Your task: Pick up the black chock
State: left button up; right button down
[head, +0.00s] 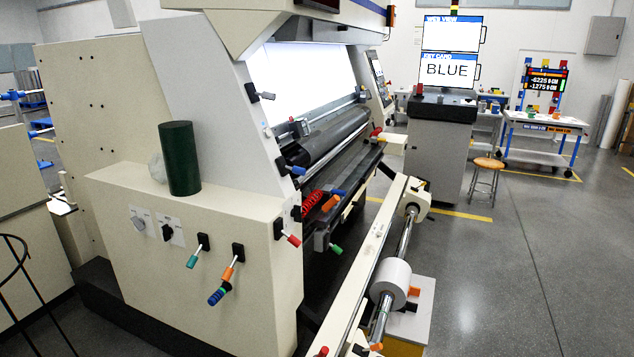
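A small black piece (409,307), which looks like the black chock, lies on a white-topped stand (420,325) at the lower right. It is partly hidden behind the white roll (391,280) on the machine's front shaft. A small orange piece (413,291) sits just behind it on the same top. The black piece is small in the picture, so its exact shape is hard to tell. Neither of my grippers shows in the head view.
A large cream inspection machine (200,240) with a lit panel (300,80) and coloured levers fills the left and middle. Its shaft and rail (370,270) run beside the stand. A wooden stool (486,175) stands farther back. Grey floor (530,270) at right is clear.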

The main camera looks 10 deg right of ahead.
aim_at(409, 306)
jog(key=l, duration=1.1)
jog(key=l+z, duration=0.1)
jog(key=l, duration=1)
jog(key=i+l, duration=0.7)
jog(key=i+l+z, duration=0.15)
jog(key=i+l, duration=0.55)
